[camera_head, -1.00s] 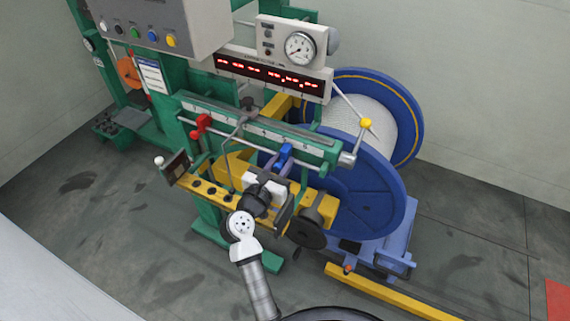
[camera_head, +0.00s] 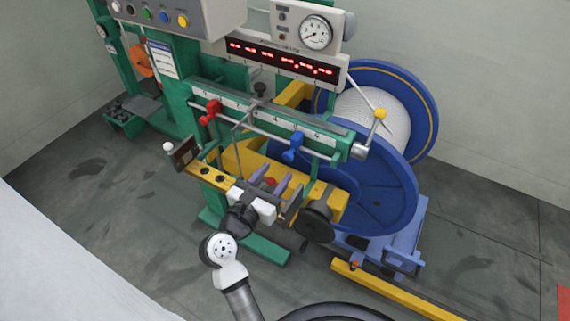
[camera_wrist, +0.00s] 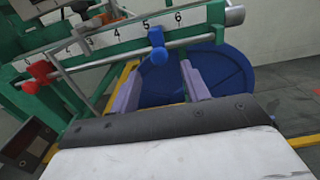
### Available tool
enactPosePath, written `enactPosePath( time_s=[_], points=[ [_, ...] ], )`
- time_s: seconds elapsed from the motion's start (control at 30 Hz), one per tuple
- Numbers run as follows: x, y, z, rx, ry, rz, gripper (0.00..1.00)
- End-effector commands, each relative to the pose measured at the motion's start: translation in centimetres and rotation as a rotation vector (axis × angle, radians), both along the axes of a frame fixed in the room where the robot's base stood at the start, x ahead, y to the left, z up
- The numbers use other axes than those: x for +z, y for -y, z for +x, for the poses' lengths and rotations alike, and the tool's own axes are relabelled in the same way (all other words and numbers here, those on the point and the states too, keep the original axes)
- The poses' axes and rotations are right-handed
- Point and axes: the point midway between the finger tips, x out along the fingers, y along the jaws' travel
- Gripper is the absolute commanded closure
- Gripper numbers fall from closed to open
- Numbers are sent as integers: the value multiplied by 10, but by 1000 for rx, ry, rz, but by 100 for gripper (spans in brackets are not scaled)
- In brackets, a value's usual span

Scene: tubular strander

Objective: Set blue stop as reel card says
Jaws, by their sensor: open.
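The blue stop (camera_head: 293,147) sits on the thin rod below the numbered scale (camera_head: 270,115), toward its right end. In the wrist view the blue stop (camera_wrist: 157,52) hangs near the 5, on the side of the 6. The red stop (camera_head: 210,112) is farther left on the same rod and also shows in the wrist view (camera_wrist: 40,72). My gripper (camera_head: 276,184) is open and empty, below and in front of the blue stop. Its two purple-grey fingers (camera_wrist: 160,88) are apart, with the blue stop beyond them. I cannot identify the reel card or read its text.
A white sheet with a blue heading (camera_head: 161,59) hangs at left, too small to read. A yellow-knobbed lever (camera_head: 380,113) stands right of the scale. The blue reel (camera_head: 385,185) is behind it. A dark plate (camera_head: 187,152) is at the yellow bar's left end.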

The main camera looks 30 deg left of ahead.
Motion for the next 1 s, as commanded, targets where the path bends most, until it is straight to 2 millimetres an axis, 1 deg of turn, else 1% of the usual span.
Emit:
enactPosePath(
  time_s=[0.03, 0.1, 0.2, 0.3, 0.43, 0.9, 0.97, 1.0],
  points=[
    [-3, -1, -11, 3, -1, 1, 54],
    [-3, -1, -23, 2, -2, 1, 54],
    [-2, -2, -36, 2, -1, 0, 54],
    [-1, -2, -43, 1, 0, -1, 54],
    [0, -2, -47, 0, 0, 0, 54],
    [0, -2, -46, 0, 0, 0, 54],
    [5, -2, -45, 0, 15, -5, 54],
    [14, -2, -44, -2, 42, -13, 54]
  ],
)
